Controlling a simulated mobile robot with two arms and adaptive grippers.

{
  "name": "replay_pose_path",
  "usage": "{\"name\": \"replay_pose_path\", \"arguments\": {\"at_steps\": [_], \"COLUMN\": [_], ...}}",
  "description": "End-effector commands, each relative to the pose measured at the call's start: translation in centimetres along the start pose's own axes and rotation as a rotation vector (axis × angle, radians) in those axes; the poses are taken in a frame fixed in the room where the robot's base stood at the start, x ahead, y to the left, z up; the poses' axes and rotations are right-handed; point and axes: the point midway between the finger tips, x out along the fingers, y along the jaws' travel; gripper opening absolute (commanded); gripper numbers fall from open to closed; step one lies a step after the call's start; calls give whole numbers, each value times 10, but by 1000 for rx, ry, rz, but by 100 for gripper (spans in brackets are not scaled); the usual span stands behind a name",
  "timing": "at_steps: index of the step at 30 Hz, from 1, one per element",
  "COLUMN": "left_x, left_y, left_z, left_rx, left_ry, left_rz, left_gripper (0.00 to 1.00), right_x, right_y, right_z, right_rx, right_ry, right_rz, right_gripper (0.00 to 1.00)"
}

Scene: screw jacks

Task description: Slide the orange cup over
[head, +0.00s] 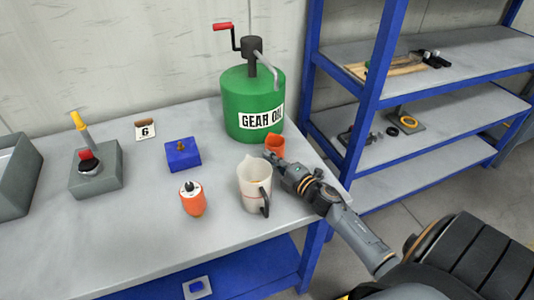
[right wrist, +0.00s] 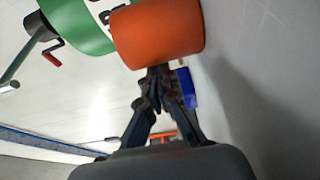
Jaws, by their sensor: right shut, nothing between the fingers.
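The orange cup (head: 275,143) stands on the grey table in front of the green drum, near the table's right side. In the right wrist view the orange cup (right wrist: 160,38) is large, just beyond the fingertips. My right gripper (head: 268,156) reaches in from the right, low beside the cup's near side. It also shows in the right wrist view (right wrist: 155,78), with its fingers shut and empty. The tips look close against the cup; I cannot tell if they touch. My left gripper is not in view.
The green gear oil drum (head: 252,100) stands behind the cup. A white jug (head: 254,184) is close to my right gripper. An orange canister (head: 193,200), a blue block (head: 182,154) and a grey switch box (head: 96,178) stand left. Blue shelving (head: 364,100) is at the right.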

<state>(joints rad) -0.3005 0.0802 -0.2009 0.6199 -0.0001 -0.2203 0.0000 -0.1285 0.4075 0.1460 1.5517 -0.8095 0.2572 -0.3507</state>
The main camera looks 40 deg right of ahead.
Motion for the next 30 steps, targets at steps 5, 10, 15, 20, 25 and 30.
{"name": "replay_pose_path", "arguments": {"at_steps": [5,10,15,20,25,30], "left_x": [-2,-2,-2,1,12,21], "left_y": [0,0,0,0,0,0], "left_z": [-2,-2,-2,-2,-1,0], "left_rx": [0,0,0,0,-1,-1], "left_ry": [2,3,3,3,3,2], "left_rz": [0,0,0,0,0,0], "left_gripper": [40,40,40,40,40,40], "right_x": [14,17,17,14,1,-11], "right_y": [0,0,0,-2,-5,-4], "right_z": [0,-1,-1,7,45,79], "right_rx": [0,0,0,-2,-5,-4], "right_ry": [1,1,1,0,-2,0], "right_rz": [0,-1,-1,-2,-4,-3], "right_gripper": [0,0,0,0,0,0]}}
